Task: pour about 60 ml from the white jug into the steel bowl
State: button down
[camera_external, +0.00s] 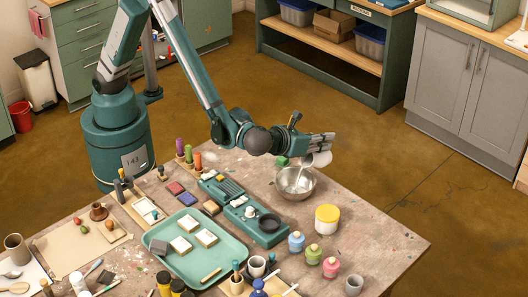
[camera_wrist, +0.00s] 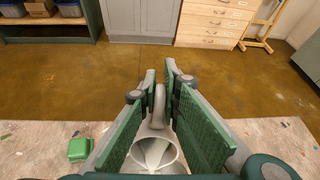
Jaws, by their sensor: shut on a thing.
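The white jug (camera_external: 323,158) is held tilted over the steel bowl (camera_external: 310,191), near the table's far edge. A pale streak runs from the jug's lip down into the bowl, and white shows inside the bowl. My gripper (camera_external: 328,143) is shut on the jug. In the wrist view, the fingers (camera_wrist: 160,88) close on the jug's handle (camera_wrist: 159,104), and the jug's round mouth (camera_wrist: 138,158) shows white liquid inside. The bowl is not visible in the wrist view. The amount poured cannot be read.
A teal scale-like unit (camera_external: 240,210) is to the left. The table's right side is clear.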

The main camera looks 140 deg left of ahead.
jog(key=shift+d+f+y+b, duration=0.1)
jog(key=shift+d+y+b, duration=0.3)
jog(key=shift+y+b, duration=0.2)
dwell(0.7)
jog(key=shift+s+d+r+y+b, duration=0.1)
jog(key=shift+d+r+y+b, duration=0.15)
jog(key=shift+d+b, duration=0.2)
jog(key=shift+s+d+r+y+b, duration=0.1)
jog(key=shift+d+y+b, duration=0.2)
jog(key=shift+d, duration=0.1)
dwell(0.3)
jog(key=shift+a, duration=0.1)
jog(key=shift+w+a+h+p, duration=0.1)
jog(key=shift+a+h+p, duration=0.45)
jog(key=shift+a+p, duration=0.4)
jog(key=shift+w+a+h+p, duration=0.1)
jog(key=shift+a+h+p, duration=0.4)
jog(key=shift+h+p, duration=0.55)
jog(key=shift+w+f, duration=0.1)
jog(key=shift+f, duration=0.15)
jog(key=shift+a+r+h+p, duration=0.15)
jog(key=shift+a+h+p, duration=0.05)
jog(key=shift+h+p, duration=0.15)
